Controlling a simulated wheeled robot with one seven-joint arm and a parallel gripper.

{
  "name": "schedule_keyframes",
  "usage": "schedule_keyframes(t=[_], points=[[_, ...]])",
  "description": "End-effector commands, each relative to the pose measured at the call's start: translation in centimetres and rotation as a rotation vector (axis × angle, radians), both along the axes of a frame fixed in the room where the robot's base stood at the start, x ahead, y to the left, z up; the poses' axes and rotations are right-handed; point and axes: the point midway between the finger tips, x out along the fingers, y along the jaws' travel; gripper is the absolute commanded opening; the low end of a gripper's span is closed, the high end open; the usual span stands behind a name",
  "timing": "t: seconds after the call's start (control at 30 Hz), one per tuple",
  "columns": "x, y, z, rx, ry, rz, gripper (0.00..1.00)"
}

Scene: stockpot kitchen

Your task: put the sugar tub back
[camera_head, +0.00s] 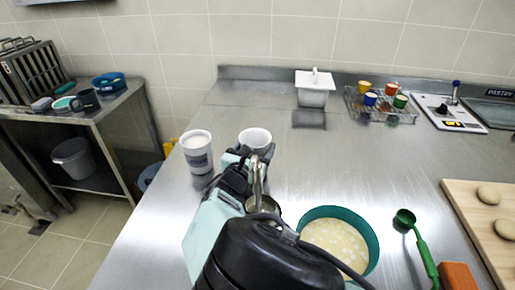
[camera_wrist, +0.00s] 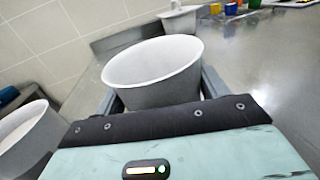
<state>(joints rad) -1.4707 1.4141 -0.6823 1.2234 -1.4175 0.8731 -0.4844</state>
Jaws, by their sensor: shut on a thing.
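My gripper (camera_head: 249,155) is shut on a white round tub, taken as the sugar tub (camera_head: 255,137). In the wrist view, the fingers of my gripper (camera_wrist: 160,95) flank this tub (camera_wrist: 152,78) on both sides. The tub is roughly upright with its mouth open; no label shows, and its bottom is hidden, so I cannot tell whether it touches the counter. A second white tub (camera_head: 198,155) with a grey label and pale contents stands just left of it; it also shows at the left of the wrist view (camera_wrist: 28,140).
The steel counter (camera_head: 235,105) is clear behind the tubs. A white lidded container (camera_head: 314,92) stands at the back. A rack of coloured cups (camera_head: 382,105) and a scale (camera_head: 447,118) are back right. A green bowl of pale liquid (camera_head: 340,245) and green scoop (camera_head: 421,250) are near front.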

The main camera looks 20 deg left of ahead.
Motion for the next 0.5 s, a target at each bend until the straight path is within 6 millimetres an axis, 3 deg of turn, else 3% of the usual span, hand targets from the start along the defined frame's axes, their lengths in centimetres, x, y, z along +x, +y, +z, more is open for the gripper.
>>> schedule_keyframes(t=[0.1, 0.5], points=[[0.0, 0.0, -1.5, -0.001, 0.000, 0.000, 0.45], [0.0, 0.0, -2.2, 0.001, 0.000, 0.000, 0.45]])
